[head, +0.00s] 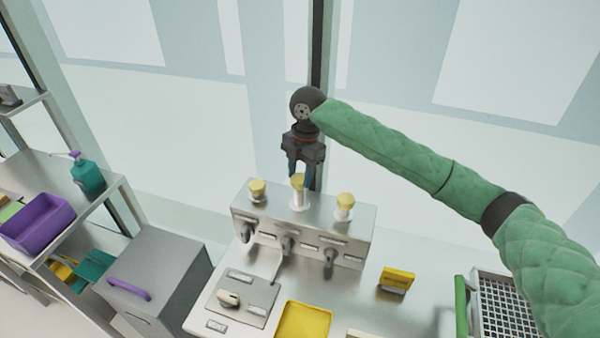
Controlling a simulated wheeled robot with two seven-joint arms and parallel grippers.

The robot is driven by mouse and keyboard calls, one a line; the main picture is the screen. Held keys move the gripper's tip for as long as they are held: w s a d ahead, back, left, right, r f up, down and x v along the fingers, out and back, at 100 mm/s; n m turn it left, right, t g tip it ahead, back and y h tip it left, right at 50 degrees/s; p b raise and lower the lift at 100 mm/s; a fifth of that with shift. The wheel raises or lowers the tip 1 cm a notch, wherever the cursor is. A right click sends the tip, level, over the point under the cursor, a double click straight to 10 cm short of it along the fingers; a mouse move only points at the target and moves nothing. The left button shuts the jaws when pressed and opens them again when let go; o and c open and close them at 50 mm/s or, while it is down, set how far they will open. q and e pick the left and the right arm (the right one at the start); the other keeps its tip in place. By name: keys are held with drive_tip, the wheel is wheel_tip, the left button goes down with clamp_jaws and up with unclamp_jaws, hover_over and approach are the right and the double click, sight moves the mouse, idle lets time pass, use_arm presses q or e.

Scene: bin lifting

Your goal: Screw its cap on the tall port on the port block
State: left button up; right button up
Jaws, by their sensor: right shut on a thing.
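The port block (345,238), a grey metal box, stands on the bench in the middle of the head view. The middle one, the tall port (298,200), stands highest. My right gripper (301,176) points down over the tall port, shut on the yellow cap (297,181). The cap is at the top of the tall port; I cannot tell how far it is seated. The left port has a yellow cap (257,188) and the right port has one (345,200). My left gripper is not in view.
On the bench are a grey plate (262,296), a yellow tray (304,321) and a small yellow holder (397,279). A wire basket (512,300) is at right. A grey cabinet (165,270) and shelves stand left.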

drive_tip(key=m, duration=0.4)
drive_tip(key=shift+t, duration=0.3)
drive_tip(key=o, duration=0.9)
drive_tip(key=shift+c, duration=0.2)
drive_tip(key=shift+w, duration=0.1)
drive_tip(key=n, duration=0.6)
drive_tip(key=shift+g, duration=0.4)
drive_tip(key=n+h+b, duration=0.1)
drive_tip(key=n, duration=0.5)
